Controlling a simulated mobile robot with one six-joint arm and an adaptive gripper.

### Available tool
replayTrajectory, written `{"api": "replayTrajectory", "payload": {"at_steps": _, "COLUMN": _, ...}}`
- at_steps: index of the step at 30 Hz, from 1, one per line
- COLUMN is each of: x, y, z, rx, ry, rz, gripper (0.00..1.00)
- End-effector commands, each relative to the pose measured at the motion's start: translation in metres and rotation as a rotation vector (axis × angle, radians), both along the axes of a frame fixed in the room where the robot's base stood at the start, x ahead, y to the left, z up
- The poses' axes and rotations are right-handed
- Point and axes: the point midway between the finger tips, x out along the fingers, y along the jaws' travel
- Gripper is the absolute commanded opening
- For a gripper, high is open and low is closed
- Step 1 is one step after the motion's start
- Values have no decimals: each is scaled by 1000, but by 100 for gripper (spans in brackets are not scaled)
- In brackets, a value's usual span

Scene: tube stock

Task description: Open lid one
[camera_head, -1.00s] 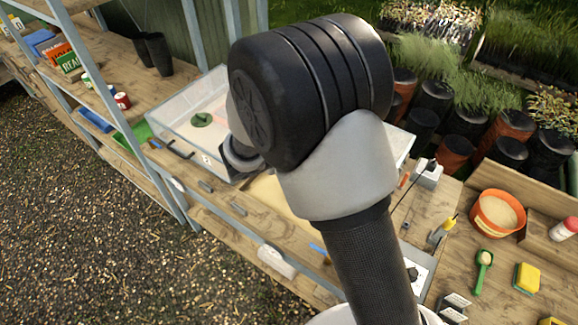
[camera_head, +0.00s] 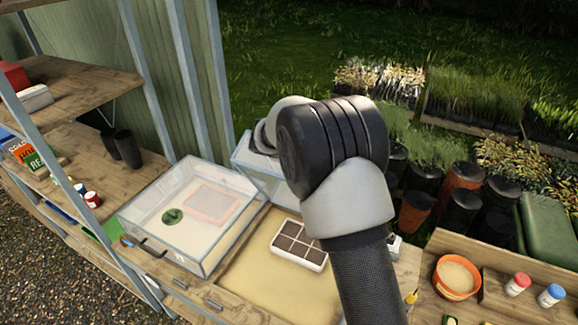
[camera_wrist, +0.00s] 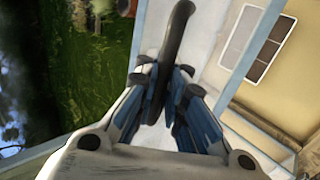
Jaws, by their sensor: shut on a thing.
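In the wrist view my gripper (camera_wrist: 163,80) is shut on a dark curved handle (camera_wrist: 180,30). A pale panel (camera_wrist: 207,75) with blue-grey edges lies below and beside the handle. In the head view my gripper is hidden behind my own arm, near a clear-sided box (camera_head: 250,178) at the back. My arm also covers much of this box, so I cannot tell how its lid stands. A larger clear box (camera_head: 215,247) stands at front left, with a dark handle (camera_head: 153,248) at its front and a green disc and pink frame inside. I cannot read which lid is number one.
A white seed tray (camera_head: 298,262) with brown cells lies on the bench right of the front box; it also shows in the wrist view (camera_wrist: 262,40). An orange pot (camera_head: 439,281) and small jars stand at right. Shelf posts rise at left; plants stand behind.

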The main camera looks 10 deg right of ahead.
Motion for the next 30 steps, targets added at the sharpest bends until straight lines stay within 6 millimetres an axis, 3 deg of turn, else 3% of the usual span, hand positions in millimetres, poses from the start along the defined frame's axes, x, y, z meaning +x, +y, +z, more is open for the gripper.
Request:
{"api": "replayTrajectory", "payload": {"at_steps": 4, "x": 7, "y": -8, "z": 10, "rx": 5, "ry": -11, "rz": -3, "gripper": 0}}
{"api": "replayTrajectory", "payload": {"at_steps": 18, "x": 9, "y": -10, "z": 12, "rx": 6, "ry": -11, "rz": 0, "gripper": 0}}
{"api": "replayTrajectory", "payload": {"at_steps": 19, "x": 9, "y": -10, "z": 12, "rx": 6, "ry": -11, "rz": 1, "gripper": 10}}
{"api": "replayTrajectory", "payload": {"at_steps": 28, "x": 8, "y": -11, "z": 9, "rx": 4, "ry": -6, "rz": 0, "gripper": 30}}
{"api": "replayTrajectory", "payload": {"at_steps": 30, "x": 8, "y": -11, "z": 9, "rx": 4, "ry": -5, "rz": 1, "gripper": 31}}
